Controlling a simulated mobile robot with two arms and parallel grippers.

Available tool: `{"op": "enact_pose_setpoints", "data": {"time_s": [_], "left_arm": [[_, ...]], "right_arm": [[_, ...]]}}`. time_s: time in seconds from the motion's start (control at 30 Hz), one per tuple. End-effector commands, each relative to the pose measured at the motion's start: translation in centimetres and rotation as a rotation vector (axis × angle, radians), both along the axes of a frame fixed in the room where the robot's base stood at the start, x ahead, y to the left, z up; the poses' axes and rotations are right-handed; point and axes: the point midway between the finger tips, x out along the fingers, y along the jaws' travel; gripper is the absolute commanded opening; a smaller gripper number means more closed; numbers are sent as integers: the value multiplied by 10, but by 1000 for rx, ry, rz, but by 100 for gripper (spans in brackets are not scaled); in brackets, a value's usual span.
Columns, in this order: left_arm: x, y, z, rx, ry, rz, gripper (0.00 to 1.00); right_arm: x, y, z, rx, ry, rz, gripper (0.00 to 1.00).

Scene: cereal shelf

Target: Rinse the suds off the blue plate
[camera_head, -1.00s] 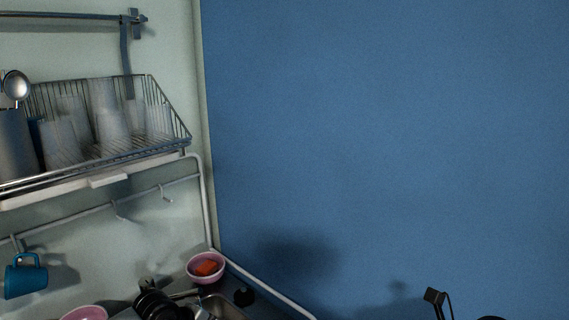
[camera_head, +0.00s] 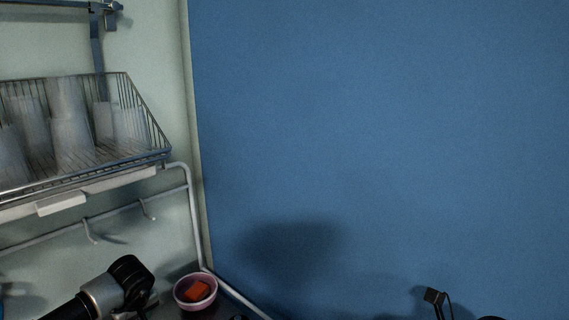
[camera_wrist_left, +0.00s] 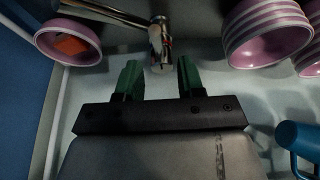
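No blue plate or suds show in either view. In the left wrist view my left gripper (camera_wrist_left: 160,78) is open, its two green fingers apart. A shiny metal tap (camera_wrist_left: 162,48) shows between the fingertips in the picture. I see no contact and cannot tell the depth. In the head view my left arm comes in at the lower left, and its fingers are hidden or out of frame. The fingers of my right gripper are not in view; only a small black part shows at the bottom right.
A pink bowl (camera_head: 181,304) with an orange sponge (camera_head: 197,291) stands in the corner. Striped pink bowls (camera_wrist_left: 266,38) and a blue mug (camera_wrist_left: 298,138) are at the wrist view's right. A wire rack (camera_head: 150,125) holds several clear glasses above. The blue wall (camera_head: 400,150) bounds the right.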

Motion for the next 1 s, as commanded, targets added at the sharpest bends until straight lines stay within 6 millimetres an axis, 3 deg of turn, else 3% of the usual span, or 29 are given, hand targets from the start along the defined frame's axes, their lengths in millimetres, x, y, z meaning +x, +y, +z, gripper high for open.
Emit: {"op": "enact_pose_setpoints", "data": {"time_s": [0.03, 0.2, 0.4, 1.0], "left_arm": [[2, 2, -14, -1, 1, 2, 38], [8, 8, -38, -1, -1, 1, 38], [13, 14, -56, -2, -1, 0, 38], [16, 17, -62, -2, -1, -1, 38]], "right_arm": [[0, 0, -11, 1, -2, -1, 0], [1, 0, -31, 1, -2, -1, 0], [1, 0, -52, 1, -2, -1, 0], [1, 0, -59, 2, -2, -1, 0]]}}
